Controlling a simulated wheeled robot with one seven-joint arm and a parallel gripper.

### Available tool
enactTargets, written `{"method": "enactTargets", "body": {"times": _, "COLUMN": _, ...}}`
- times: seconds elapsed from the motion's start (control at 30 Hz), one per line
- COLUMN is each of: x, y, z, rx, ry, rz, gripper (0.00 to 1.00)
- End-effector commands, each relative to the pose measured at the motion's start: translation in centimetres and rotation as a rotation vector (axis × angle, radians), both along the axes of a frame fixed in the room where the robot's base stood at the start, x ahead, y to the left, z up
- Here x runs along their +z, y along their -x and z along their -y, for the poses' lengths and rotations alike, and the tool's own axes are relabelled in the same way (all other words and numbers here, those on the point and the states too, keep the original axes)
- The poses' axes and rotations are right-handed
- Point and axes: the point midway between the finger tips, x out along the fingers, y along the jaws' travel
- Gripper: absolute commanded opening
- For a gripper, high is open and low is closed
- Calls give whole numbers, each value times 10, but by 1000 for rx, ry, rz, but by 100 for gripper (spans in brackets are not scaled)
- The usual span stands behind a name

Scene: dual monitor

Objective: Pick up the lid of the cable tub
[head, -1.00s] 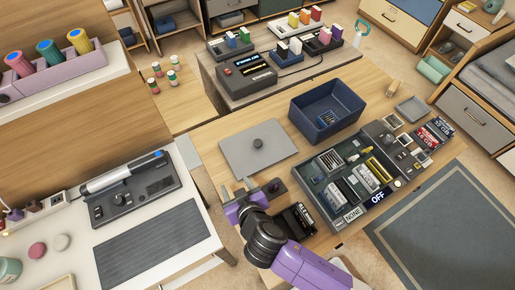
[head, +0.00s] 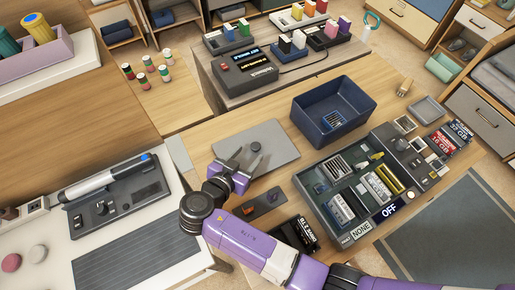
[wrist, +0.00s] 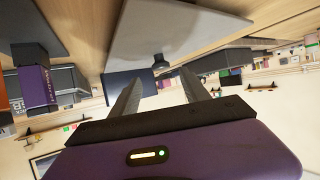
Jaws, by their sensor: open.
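The lid (head: 277,150) is a flat grey plate with a dark round knob (head: 255,146). It lies on the wooden table, left of the dark blue open tub (head: 335,124) that holds a few small things. My gripper (head: 247,158) is open and empty over the near part of the lid, its fingers pointing toward the knob. In the wrist view, the lid (wrist: 200,30) and its knob (wrist: 158,61) show beyond the gap between the fingers (wrist: 161,78). I cannot tell how far the fingertips are from the knob.
A dark parts tray (head: 345,235) with several modules stands right of my arm. A small dark plate (head: 262,204) lies nearer than the lid. A black box (head: 300,234) sits close to my arm. A white desk (head: 190,240) is at left.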

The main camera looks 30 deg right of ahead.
Motion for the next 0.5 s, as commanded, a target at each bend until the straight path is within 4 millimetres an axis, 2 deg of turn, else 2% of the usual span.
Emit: {"method": "enactTargets", "body": {"times": 0.5, "x": -27, "y": -33, "z": 45, "rx": 1, "ry": -1, "rz": -4, "gripper": 54}}
